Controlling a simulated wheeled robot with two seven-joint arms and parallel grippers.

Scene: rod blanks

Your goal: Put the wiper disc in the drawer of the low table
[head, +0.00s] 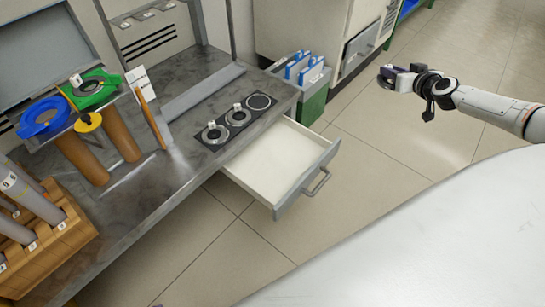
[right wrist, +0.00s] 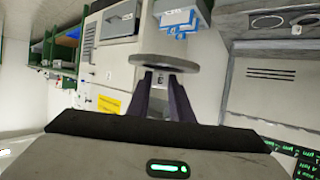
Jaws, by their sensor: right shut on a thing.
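The wiper disc (right wrist: 165,62) is a thin grey disc, seen nearly edge-on at the fingertips in the right wrist view. My right gripper (head: 398,77) is shut on it and holds it in the air at the upper right of the head view, well right of the drawer. The disc itself is small and dark there. The drawer (head: 276,160) of the low table (head: 178,182) is pulled out, with a grey front and handle. Its pale inside looks empty. My left gripper is out of view.
On the low table are a black strip with several round places (head: 237,119), blue (head: 42,118) and green (head: 95,100) rings on a stand, and a wooden rod block (head: 45,250). A green bin (head: 313,105) stands behind the drawer. Open floor lies between drawer and gripper.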

